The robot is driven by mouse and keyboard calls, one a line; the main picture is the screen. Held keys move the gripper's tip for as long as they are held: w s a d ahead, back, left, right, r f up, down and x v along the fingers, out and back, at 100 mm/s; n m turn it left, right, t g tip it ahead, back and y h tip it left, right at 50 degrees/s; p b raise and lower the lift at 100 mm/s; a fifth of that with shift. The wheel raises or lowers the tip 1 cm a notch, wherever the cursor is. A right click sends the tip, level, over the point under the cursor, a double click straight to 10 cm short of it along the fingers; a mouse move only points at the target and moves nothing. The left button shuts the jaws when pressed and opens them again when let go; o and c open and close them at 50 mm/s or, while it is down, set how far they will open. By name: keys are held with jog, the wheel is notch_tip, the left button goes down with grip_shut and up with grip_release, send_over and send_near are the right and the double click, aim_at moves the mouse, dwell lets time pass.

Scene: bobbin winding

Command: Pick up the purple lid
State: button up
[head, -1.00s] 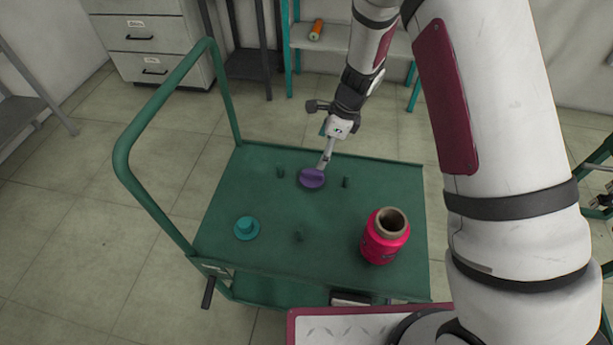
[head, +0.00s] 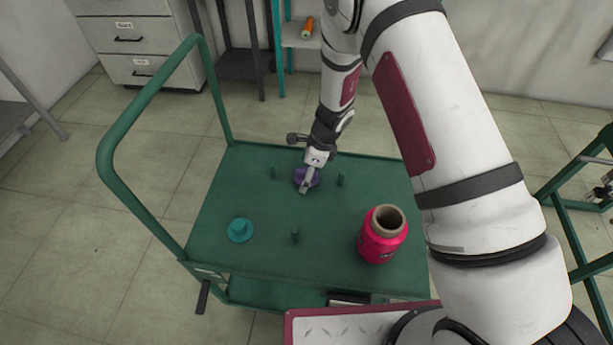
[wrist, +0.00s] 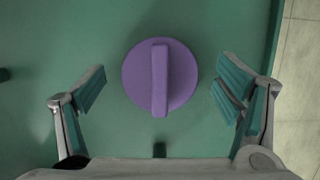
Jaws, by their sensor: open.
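The purple lid (wrist: 180,78) is a round disc with a raised bar handle across its middle. It lies on the green cart top (head: 330,222), near the far edge. In the head view the lid (head: 314,180) is partly hidden behind my gripper (head: 304,187). In the wrist view my gripper (wrist: 160,88) is open, with one finger on the left and one on the right of the lid. Both fingers stand apart from it, and nothing is held.
A teal lid (head: 240,230) lies at the cart's left. A pink thread spool (head: 383,236) stands at its right front. The cart's tall green handle (head: 150,95) is on the left.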

jog(key=c, duration=0.9)
jog(key=shift+r, duration=0.15)
